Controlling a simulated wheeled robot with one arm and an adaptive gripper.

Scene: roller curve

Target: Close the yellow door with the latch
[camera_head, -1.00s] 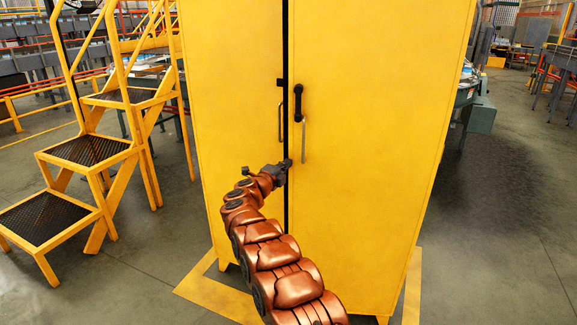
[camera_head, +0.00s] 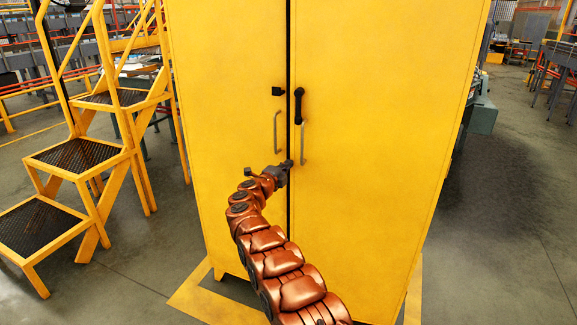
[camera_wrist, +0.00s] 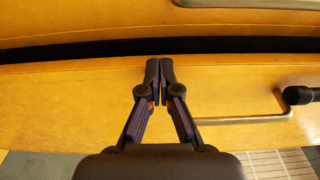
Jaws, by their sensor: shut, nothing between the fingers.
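The yellow cabinet has a left door (camera_head: 235,120) and a right door (camera_head: 375,130), with a dark vertical gap between them. The left door has a small black catch (camera_head: 278,91) and a grey handle (camera_head: 277,133). The right door has a black latch lever (camera_head: 298,105), upright, above its grey handle (camera_head: 303,144). My gripper (camera_head: 288,163) is just below the handles, in front of the gap. In the wrist view my gripper (camera_wrist: 160,64) is shut and empty, its tips close to the dark gap; contact cannot be told.
Yellow steps (camera_head: 75,155) with black treads stand left of the cabinet. A yellow floor marking (camera_head: 205,303) surrounds the cabinet's foot. Open grey floor (camera_head: 500,220) lies to the right, with machines and tables farther back.

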